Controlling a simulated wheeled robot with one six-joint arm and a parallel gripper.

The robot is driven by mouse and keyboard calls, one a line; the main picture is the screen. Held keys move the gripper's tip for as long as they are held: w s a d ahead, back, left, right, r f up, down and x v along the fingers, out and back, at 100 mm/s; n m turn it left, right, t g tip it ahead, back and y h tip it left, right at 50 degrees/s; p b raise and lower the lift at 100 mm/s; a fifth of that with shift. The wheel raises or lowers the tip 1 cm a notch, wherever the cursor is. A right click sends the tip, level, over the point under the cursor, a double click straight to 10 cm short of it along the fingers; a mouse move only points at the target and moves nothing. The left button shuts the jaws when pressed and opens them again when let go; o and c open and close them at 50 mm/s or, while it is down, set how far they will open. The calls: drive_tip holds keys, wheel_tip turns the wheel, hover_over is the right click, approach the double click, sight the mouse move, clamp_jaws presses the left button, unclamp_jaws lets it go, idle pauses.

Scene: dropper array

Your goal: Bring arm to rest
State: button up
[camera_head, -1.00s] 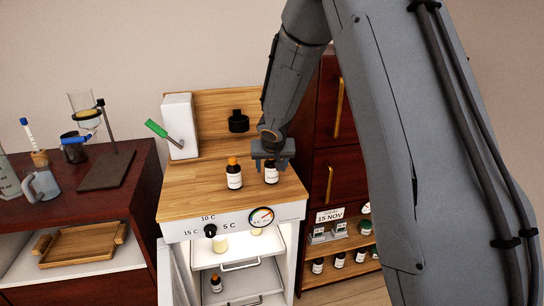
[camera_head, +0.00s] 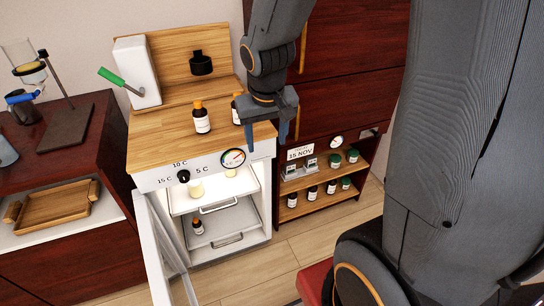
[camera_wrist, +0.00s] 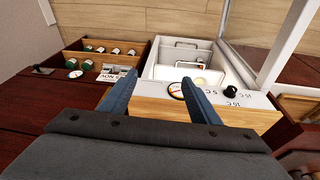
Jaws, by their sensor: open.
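My gripper (camera_head: 266,143) is open and empty, with its two fingers apart and pointing down, in front of the right front edge of the wooden counter (camera_head: 165,137). In the wrist view my two blue fingers (camera_wrist: 160,100) reach out above the fridge front with nothing between them. A brown bottle with an orange cap (camera_head: 201,118) stands upright on the counter. A second brown bottle (camera_head: 236,110) stands to its right, partly hidden behind my gripper.
The fridge door (camera_head: 160,255) stands open, showing lit drawers (camera_head: 215,200). A shelf with several small bottles (camera_head: 331,188) is right of the fridge. A wooden tray (camera_head: 60,200) and a lab stand (camera_head: 70,115) are at left. Dark red cabinets (camera_head: 350,50) rise behind my arm.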

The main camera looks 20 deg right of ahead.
drive_tip(key=s+a+f+g, duration=0.1)
drive_tip(key=s, duration=0.9)
drive_tip(key=shift+f+n+g+y, duration=0.35)
drive_tip(key=shift+n+g+y, duration=0.05)
